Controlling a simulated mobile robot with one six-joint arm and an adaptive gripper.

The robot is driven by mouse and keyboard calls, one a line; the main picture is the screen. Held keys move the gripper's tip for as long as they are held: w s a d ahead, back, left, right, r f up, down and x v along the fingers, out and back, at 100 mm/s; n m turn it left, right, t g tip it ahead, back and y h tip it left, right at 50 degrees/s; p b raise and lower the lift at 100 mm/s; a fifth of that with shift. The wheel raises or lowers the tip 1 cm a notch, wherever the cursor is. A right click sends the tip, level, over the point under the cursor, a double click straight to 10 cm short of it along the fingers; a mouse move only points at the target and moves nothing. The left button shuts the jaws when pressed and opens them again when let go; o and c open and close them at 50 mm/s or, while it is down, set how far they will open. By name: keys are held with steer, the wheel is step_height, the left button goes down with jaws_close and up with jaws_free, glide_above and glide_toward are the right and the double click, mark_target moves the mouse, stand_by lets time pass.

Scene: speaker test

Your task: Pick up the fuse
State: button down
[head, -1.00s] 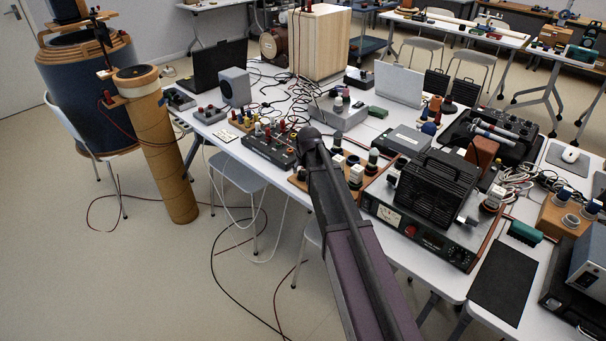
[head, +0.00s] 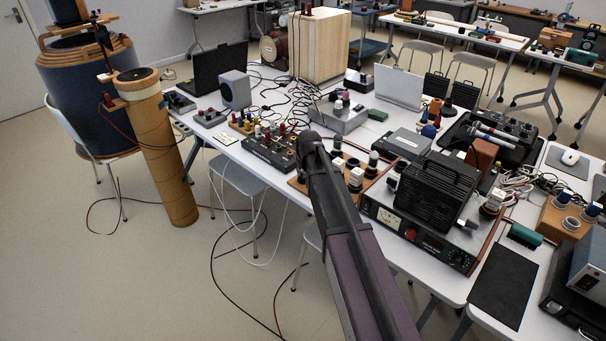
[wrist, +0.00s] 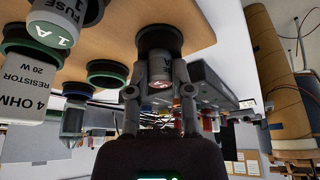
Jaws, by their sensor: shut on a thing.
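In the wrist view, a grey fuse (wrist: 160,71) with a red end mark and part of an "A" label stands between the two fingers of my gripper (wrist: 160,92). The fingers are shut on it. Its far end meets a dark round socket (wrist: 160,38) on a wooden board (wrist: 112,40); I cannot tell whether it is still seated. Another fuse, marked "1 A FUSE" with a green end (wrist: 52,33), is at the upper left. In the head view my arm hides the gripper and the held fuse.
In the head view, a black meter box (head: 268,153) is left of my arm and a large black-topped unit (head: 436,190) is right. The table is crowded.

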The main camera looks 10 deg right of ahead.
mark_target(304, 171)
steer(key=shift+r, duration=0.1)
step_height(304, 171, up, 4)
steer(key=p, duration=0.4)
steer(key=s+a, duration=0.2)
steer(key=s, duration=1.4)
steer(key=shift+a+r+p, duration=0.3)
steer(key=shift+r+p, duration=0.1)
steer(key=shift+p, duration=0.05)
steer(key=shift+w, duration=0.1)
step_height(304, 171, up, 25)
steer(key=p, duration=2.5)
